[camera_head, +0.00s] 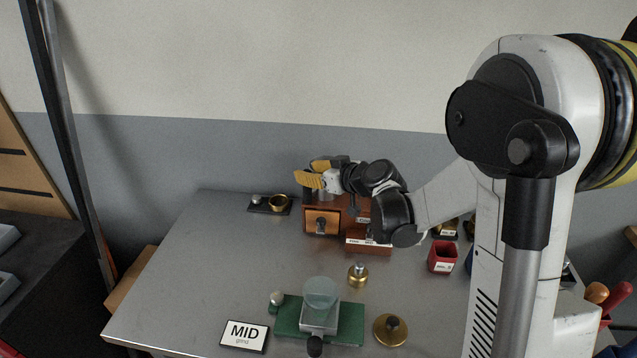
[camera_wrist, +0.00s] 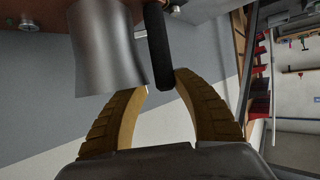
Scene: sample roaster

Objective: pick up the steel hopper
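The steel hopper (camera_wrist: 108,50) is a grey, waisted metal cup that fills the upper left of the wrist view. A black rod or handle (camera_wrist: 158,45) stands right beside it. My gripper (camera_wrist: 162,83) has its two yellow fingers apart, with nothing clearly held. The rod's end shows between the fingertips, and the hopper is left of them; I cannot tell whether anything touches. In the head view my gripper (camera_head: 307,173) is above the wooden box (camera_head: 343,215) at the table's back. There the hopper is mostly hidden by the gripper.
On the metal table (camera_head: 210,285) stand a brass weight (camera_head: 357,275), a green-based device (camera_head: 288,318), a round brass piece (camera_head: 390,331), a MID sign (camera_head: 244,336) and a red cup (camera_head: 442,257). A brass ring on a dark tray (camera_head: 257,208) is left of the box. The table's left side is clear.

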